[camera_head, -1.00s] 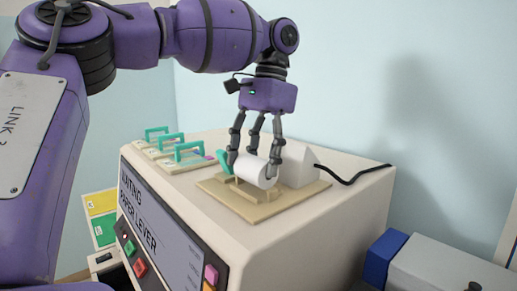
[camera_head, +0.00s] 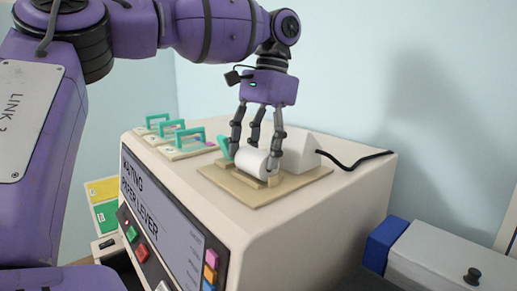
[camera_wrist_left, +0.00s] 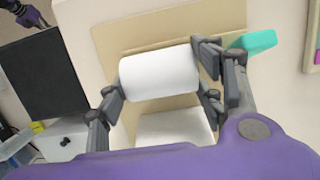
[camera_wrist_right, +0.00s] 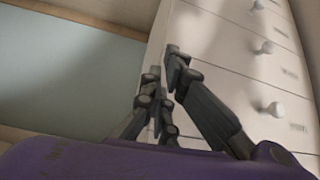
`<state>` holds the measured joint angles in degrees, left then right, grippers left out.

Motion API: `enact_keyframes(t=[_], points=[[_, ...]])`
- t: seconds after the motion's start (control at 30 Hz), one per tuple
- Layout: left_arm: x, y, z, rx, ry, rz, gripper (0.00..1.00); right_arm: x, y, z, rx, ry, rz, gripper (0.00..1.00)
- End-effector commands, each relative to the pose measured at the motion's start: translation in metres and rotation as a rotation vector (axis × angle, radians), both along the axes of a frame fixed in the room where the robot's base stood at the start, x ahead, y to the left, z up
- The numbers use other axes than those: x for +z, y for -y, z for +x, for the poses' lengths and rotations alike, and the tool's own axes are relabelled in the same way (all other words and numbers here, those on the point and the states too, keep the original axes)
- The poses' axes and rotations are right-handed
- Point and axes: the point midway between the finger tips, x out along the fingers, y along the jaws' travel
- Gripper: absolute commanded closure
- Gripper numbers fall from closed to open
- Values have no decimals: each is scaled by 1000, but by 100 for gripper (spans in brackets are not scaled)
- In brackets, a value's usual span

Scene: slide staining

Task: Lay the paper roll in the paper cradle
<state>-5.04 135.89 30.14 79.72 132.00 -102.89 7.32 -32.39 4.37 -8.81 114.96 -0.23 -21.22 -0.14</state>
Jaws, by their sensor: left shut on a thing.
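The white paper roll (camera_head: 251,163) lies level at the paper cradle (camera_head: 232,191), a beige board with low uprights on top of the large cream machine. My left gripper (camera_head: 254,156) points down with its fingers around the roll and is shut on it. In the left wrist view the roll (camera_wrist_left: 159,73) spans between the fingers above the beige board (camera_wrist_left: 125,42). The fingers and roll hide part of the uprights, so I cannot tell whether the roll fully rests on them. My right gripper (camera_wrist_right: 163,78) is away beside white drawers, its fingertips close together and empty.
A teal lever (camera_head: 225,147) and a white block (camera_head: 302,150) with a black cable stand beside the cradle. Several teal-handled pieces (camera_head: 180,139) sit farther left on the machine. A blue and grey box (camera_head: 435,262) is at lower right. White drawers (camera_wrist_right: 235,60) flank my right gripper.

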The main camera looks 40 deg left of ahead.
Motion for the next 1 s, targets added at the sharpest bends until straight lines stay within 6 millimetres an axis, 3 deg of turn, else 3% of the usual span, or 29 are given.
enact_keyframes(t=[0.23, 0.27, 0.4, 0.77, 1.0], points=[[-5, 0, 0, 0, 0, 0, 72, -2, 0, -1, -1, -3, 1, 100], [-5, 0, 0, 0, 0, 0, 34, -2, 0, -1, 0, -3, 0, 100], [-5, 0, 0, 0, 0, 0, 16, -2, 0, -1, 0, -2, 0, 100], [-3, 0, 1, 0, 0, 0, 16, -2, 0, 0, 1, -2, 0, 100], [29, 1, 8, 2, 2, 2, 16, -2, 0, 0, 1, -1, 0, 100]])
